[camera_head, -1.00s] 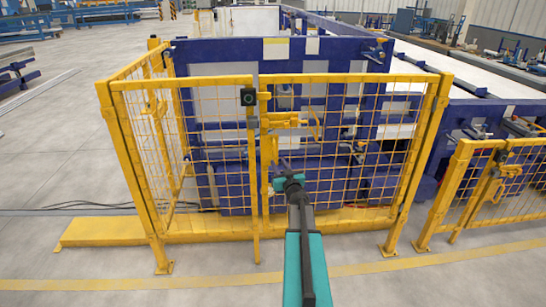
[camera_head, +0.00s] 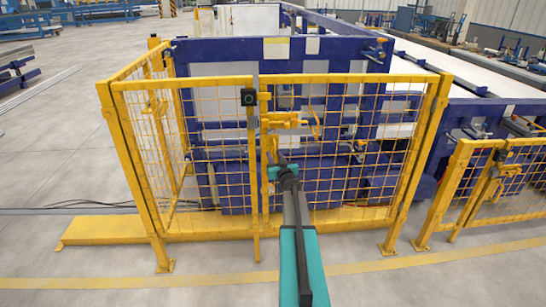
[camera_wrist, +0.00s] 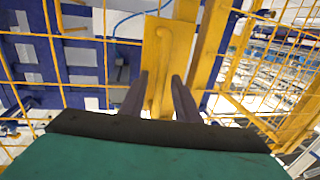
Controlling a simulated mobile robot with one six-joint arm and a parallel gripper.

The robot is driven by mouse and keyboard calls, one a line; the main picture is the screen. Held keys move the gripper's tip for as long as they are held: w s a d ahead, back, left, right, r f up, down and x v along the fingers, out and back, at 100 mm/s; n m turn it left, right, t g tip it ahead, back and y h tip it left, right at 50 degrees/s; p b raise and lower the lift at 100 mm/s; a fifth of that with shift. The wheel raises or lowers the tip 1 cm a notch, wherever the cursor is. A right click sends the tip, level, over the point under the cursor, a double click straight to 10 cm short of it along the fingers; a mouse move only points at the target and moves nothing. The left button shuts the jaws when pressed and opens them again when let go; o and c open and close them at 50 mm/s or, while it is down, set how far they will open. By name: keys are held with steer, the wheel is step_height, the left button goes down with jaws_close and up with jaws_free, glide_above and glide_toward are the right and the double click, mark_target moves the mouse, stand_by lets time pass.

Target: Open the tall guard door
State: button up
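The tall guard door (camera_head: 345,79) is a yellow mesh panel in the head view, in line with the fixed mesh panel to its left. A yellow latch (camera_head: 283,119) sits near the door's upper left edge. My gripper (camera_head: 273,158) is in front of the door's left edge, below the latch. In the wrist view, my gripper (camera_wrist: 159,92) has its two dark fingers apart. A yellow bar handle (camera_wrist: 163,50) on a yellow plate runs down between them. I cannot tell whether either finger touches it. The handle is mostly hidden by my gripper in the head view.
A dark box (camera_head: 249,97) is on the post left of the door. A lower yellow mesh gate (camera_head: 490,190) stands at the right. Blue machinery (camera_head: 225,55) fills the space behind the fence. The floor (camera_head: 110,265) in front is clear.

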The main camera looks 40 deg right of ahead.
steer(key=shift+w, duration=0.1)
jaws_close()
steer(key=shift+a, duration=0.25)
